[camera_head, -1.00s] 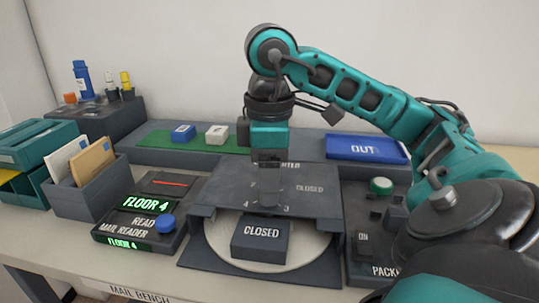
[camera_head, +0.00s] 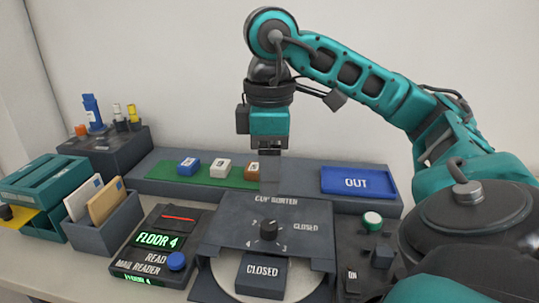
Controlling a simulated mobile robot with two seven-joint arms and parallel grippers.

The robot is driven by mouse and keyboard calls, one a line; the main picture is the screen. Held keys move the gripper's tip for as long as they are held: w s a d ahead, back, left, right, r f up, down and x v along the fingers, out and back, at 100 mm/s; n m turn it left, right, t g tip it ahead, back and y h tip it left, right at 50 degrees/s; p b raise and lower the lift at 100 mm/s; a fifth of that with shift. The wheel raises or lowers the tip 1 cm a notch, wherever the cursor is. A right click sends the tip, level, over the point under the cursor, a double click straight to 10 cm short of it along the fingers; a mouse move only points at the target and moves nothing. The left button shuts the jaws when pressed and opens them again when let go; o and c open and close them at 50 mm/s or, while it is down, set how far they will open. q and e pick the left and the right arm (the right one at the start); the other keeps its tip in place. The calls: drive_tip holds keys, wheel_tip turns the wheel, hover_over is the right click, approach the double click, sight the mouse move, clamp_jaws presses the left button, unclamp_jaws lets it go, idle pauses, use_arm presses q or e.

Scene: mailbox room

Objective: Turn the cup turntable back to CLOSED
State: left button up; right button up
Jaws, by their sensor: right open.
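The cup sorter (camera_head: 222,218) is a dark grey housing with a black knob (camera_head: 268,230) on its sloped top. Numbers and the word CLOSED are printed around the knob. The pale round turntable (camera_head: 228,277) shows below, with a dark block labelled CLOSED (camera_head: 262,271) at the front opening. My right gripper (camera_head: 270,183) points down, open and empty, above and behind the knob, apart from it. The knob's exact pointing direction is too small to tell. My left gripper is not in view.
The mail reader (camera_head: 160,245) with a blue button stands left of the sorter. A green mat (camera_head: 217,174) with several small blocks lies behind. A blue OUT tray (camera_head: 358,181) is at the back right. A panel with a green button (camera_head: 372,220) is right, under my arm.

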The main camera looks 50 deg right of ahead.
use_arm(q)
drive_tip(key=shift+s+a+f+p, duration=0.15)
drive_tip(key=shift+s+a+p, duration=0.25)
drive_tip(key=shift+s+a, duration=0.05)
use_arm(e)
drive_tip(key=shift+r, duration=0.9)
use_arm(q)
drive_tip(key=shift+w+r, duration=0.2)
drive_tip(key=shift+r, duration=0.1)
use_arm(e)
drive_tip(key=shift+a, duration=0.1)
